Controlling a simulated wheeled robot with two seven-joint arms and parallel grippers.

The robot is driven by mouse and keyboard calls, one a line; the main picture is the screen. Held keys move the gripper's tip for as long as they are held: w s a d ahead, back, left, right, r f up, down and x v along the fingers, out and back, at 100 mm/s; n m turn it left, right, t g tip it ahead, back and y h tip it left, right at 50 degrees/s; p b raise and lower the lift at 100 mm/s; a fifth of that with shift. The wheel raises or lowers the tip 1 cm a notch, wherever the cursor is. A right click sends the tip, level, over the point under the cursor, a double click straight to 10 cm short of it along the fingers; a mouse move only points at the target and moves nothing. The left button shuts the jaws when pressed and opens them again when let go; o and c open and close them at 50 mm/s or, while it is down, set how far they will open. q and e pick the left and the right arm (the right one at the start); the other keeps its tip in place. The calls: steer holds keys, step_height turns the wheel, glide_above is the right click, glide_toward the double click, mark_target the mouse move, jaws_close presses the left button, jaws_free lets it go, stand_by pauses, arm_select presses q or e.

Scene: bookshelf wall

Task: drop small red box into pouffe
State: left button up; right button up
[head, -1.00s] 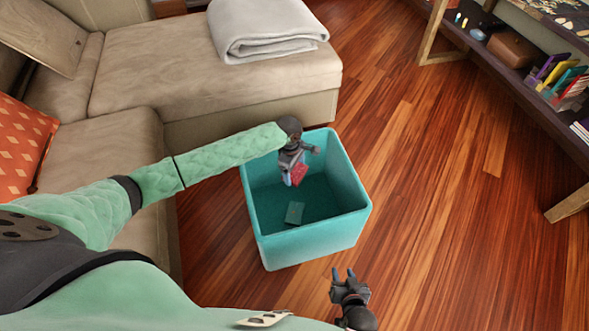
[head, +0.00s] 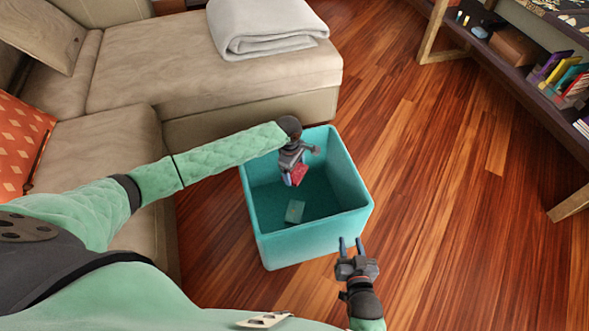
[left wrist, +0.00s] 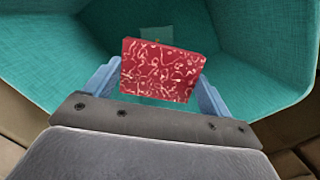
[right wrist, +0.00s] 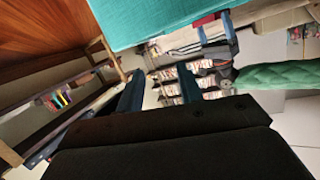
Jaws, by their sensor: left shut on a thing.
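The small red box (left wrist: 158,72), with a pale squiggle pattern, is between the fingers of my left gripper (left wrist: 158,88) in the left wrist view. In the head view my left gripper (head: 297,172) points down over the open teal pouffe (head: 312,238), and the red box (head: 299,174) shows at its fingertips. The box is held above the pouffe's floor. My right gripper (head: 351,246) is open and empty, at the pouffe's near right corner in the head view. In the right wrist view its fingers (right wrist: 160,92) stand apart, below the teal pouffe wall (right wrist: 165,20).
A small greenish box (head: 294,212) lies on the pouffe's floor. A beige sofa (head: 170,85) with a folded grey blanket (head: 262,28) stands behind and left. A dark shelf (head: 530,95) with books is at right. Wood floor (head: 450,220) is clear between.

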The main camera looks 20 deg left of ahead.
steer(key=shift+w+r, duration=0.1)
steer(key=shift+r, duration=0.15)
arm_select(q)
steer(key=o, duration=0.9)
steer(key=shift+r, duration=0.3)
steer(key=r, duration=0.2)
steer(key=r+p, duration=0.1)
steer(key=r, duration=0.1)
steer(key=a+r, duration=0.1)
steer(key=r, duration=0.2)
steer(key=shift+w, duration=0.1)
arm_select(e)
steer(key=s+d+f+g+h, duration=0.1)
steer(key=s+f+g, duration=0.4)
steer(key=s+f, duration=0.4)
step_height(320, 180, down, 6)
steer(key=shift+r+g, duration=0.25)
steer(key=shift+g, duration=0.05)
steer(key=shift+s, duration=0.1)
